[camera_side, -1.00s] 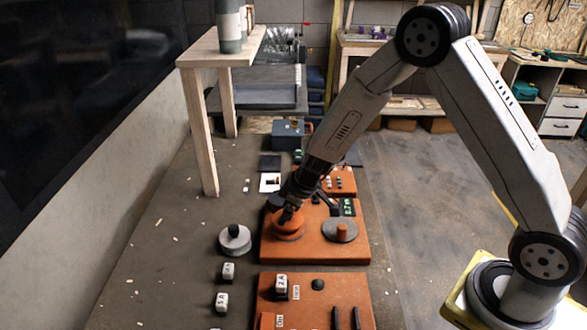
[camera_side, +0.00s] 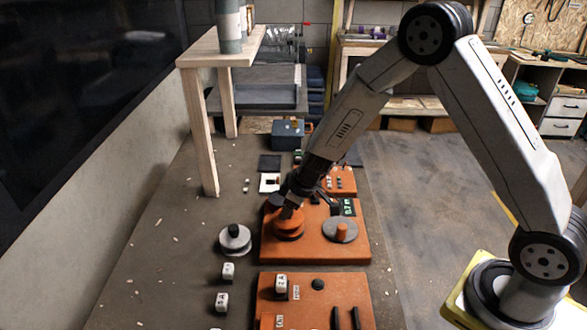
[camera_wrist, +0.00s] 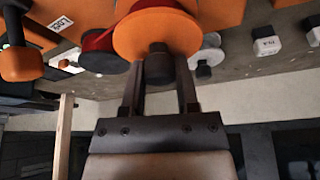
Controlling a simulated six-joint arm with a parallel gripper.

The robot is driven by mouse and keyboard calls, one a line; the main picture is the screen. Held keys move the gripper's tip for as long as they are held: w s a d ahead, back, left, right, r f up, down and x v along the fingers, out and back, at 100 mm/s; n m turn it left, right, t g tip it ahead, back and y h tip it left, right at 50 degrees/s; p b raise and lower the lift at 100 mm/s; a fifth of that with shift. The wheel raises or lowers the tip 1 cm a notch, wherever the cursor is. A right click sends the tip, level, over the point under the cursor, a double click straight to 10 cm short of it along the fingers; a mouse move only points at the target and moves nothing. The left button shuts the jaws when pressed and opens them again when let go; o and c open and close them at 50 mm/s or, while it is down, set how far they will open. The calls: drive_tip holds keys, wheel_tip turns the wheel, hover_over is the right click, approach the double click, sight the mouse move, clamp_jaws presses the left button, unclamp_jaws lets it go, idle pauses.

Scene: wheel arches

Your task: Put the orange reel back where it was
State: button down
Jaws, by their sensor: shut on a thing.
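The orange reel (camera_side: 289,229) is at the left of the orange board (camera_side: 330,252) in the side view. In the wrist view it (camera_wrist: 150,32) has a broad round orange flange with a dark knob (camera_wrist: 159,66) at its centre. My gripper (camera_side: 291,208) is shut on that knob, with one finger on each side. The reel's underside is hidden, so I cannot tell whether it touches the board. A grey disc with an orange post (camera_side: 341,230) sits to its right on the same board.
A grey-white reel with a black knob (camera_side: 235,239) stands left of the board. White lettered cubes (camera_side: 222,301) lie nearer the camera. A second orange board (camera_side: 315,302) is in front. A small display (camera_side: 347,207) sits behind the grey disc. A wooden stand (camera_side: 203,130) rises at back left.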

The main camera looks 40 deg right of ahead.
drive_tip(key=shift+r, duration=0.55)
drive_tip(key=s+r, duration=1.1)
drive_tip(key=s, duration=0.3)
drive_tip(key=shift+d+r, duration=0.25)
drive_tip(key=shift+d, duration=0.15)
drive_tip(key=shift+w, duration=0.15)
drive_tip(key=w+a+f, duration=0.1)
drive_tip(key=w, duration=0.6)
drive_tip(key=w+a+f+m, duration=0.1)
drive_tip(key=w+f, duration=0.1)
drive_tip(key=w, duration=0.5)
drive_tip(key=shift+w+a+f, duration=0.2)
drive_tip(key=shift+w+a, duration=0.2)
